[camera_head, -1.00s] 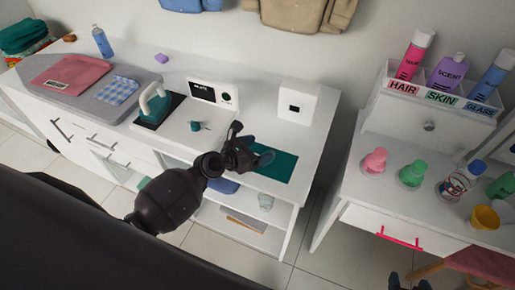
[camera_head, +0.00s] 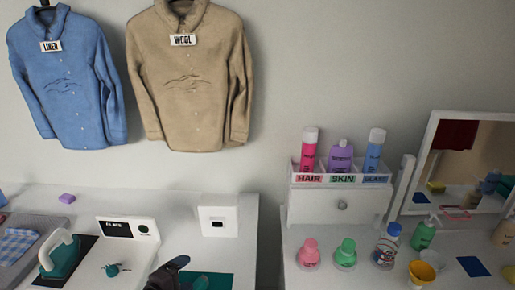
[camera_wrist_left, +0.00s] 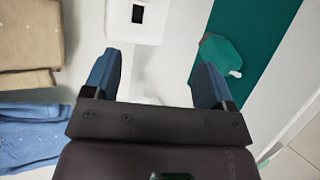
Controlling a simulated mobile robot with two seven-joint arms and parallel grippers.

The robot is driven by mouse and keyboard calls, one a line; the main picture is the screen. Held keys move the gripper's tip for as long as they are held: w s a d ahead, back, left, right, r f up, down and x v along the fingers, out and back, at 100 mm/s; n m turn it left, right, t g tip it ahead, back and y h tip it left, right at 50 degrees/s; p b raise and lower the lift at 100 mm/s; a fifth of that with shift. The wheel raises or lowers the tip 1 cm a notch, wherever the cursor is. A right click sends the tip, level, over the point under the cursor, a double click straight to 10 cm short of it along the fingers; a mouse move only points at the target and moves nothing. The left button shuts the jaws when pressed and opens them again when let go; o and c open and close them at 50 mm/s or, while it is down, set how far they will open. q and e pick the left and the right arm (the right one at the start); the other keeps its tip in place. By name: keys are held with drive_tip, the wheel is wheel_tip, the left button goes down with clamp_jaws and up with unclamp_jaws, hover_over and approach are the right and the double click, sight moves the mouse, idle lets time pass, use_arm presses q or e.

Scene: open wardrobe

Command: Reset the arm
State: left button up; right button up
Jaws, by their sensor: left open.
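My left gripper (camera_head: 180,275) shows dark and partly cut off at the bottom edge of the head view, over the white counter beside the green mat (camera_head: 215,281). In the left wrist view its two blue fingers (camera_wrist_left: 155,78) stand wide apart with nothing between them. Beyond them are the white box (camera_wrist_left: 134,20) and the green mat (camera_wrist_left: 275,20), with a rounded teal item (camera_wrist_left: 220,57) on the mat. My right gripper is in neither view.
A white-handled teal iron (camera_head: 60,258) stands left, near a control panel (camera_head: 128,229). Blue (camera_head: 68,85) and tan (camera_head: 188,85) shirts hang on the wall. Bottles (camera_head: 309,254) stand on the right-hand table, below a labelled rack (camera_head: 342,180) and beside a mirror (camera_head: 470,160).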

use_arm(q)
drive_tip(key=s+a+f+m+y+b, duration=0.1)
drive_tip(key=s+a+f+m+y, duration=0.1)
drive_tip(key=s+m, duration=0.3)
drive_tip(key=s+a+f+m+y+b, duration=0.1)
drive_tip(key=s+a+f+m+y, duration=0.1)
drive_tip(key=s, duration=0.8)
drive_tip(key=s+a+f+m+g+y+b, duration=0.1)
drive_tip(key=s+a+f+m+y, duration=0.1)
drive_tip(key=s+f+m, duration=0.3)
drive_tip(key=s+a+m, duration=0.1)
drive_tip(key=s+m, duration=0.2)
drive_tip(key=shift+a+f+m+y, duration=0.3)
drive_tip(key=shift+a+f+y, duration=0.05)
drive_tip(key=shift+y, duration=0.05)
